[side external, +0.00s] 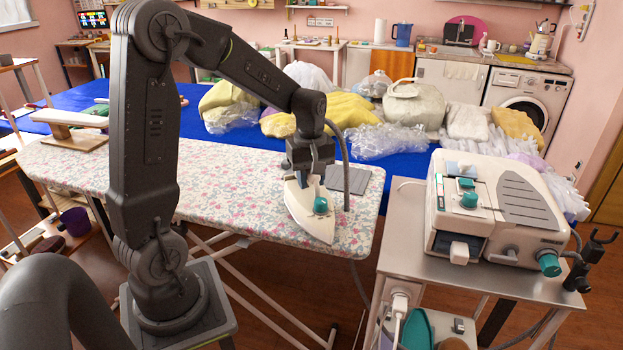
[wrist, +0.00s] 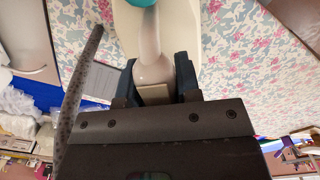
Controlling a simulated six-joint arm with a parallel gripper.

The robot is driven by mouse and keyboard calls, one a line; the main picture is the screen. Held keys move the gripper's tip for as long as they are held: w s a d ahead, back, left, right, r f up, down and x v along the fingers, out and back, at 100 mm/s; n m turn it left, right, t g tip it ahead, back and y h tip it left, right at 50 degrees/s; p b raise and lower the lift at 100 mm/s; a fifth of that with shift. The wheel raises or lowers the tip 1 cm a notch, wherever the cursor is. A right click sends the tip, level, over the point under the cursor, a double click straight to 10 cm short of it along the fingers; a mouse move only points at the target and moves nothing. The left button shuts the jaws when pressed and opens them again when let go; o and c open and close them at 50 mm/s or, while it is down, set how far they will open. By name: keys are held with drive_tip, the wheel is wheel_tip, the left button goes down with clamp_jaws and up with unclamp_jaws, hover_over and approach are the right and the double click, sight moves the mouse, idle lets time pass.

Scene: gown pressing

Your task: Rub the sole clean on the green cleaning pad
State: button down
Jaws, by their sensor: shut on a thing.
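A white iron with a teal knob (side external: 308,215) is at the right end of the floral ironing board (side external: 230,195), its tip pointing toward the front edge. I cannot tell whether its sole touches the cover. My gripper (side external: 311,167) is shut on the iron's handle from above. In the wrist view, my gripper (wrist: 155,88) has a finger on each side of the pale handle of the iron (wrist: 185,25). The sole is hidden. A grey ribbed mat (side external: 350,179) lies just behind the iron; it also shows in the wrist view (wrist: 97,82). I cannot make out a green pad for certain.
A steam station (side external: 490,210) stands on a metal trolley (side external: 405,255) to the right. Clear bags and yellow bundles (side external: 350,108) lie on the blue table (side external: 75,97) behind. A small sleeve board (side external: 75,130) is at the far left. The board's middle is clear.

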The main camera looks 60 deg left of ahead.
drive_tip(key=shift+w+a, duration=0.15)
drive_tip(key=shift+a, duration=0.9)
drive_tip(key=shift+w+a, duration=0.1)
drive_tip(key=shift+a, duration=0.95)
drive_tip(key=shift+w+a+r, duration=0.1)
drive_tip(key=shift+w+a, duration=0.1)
drive_tip(key=shift+a, duration=1.05)
drive_tip(key=shift+w+a, duration=0.2)
drive_tip(key=shift+a, duration=1)
drive_tip(key=shift+s+d, duration=0.2)
drive_tip(key=shift+d, duration=1.05)
drive_tip(key=shift+s+d, duration=0.15)
drive_tip(key=shift+d, duration=1.1)
drive_tip(key=shift+d, duration=0.6)
drive_tip(key=shift+s+d+f, duration=0.1)
drive_tip(key=shift+s+d, duration=0.15)
drive_tip(key=shift+d, duration=0.7)
drive_tip(key=shift+s+d+f, duration=0.1)
drive_tip(key=shift+s+d, duration=0.1)
drive_tip(key=shift+d, duration=0.75)
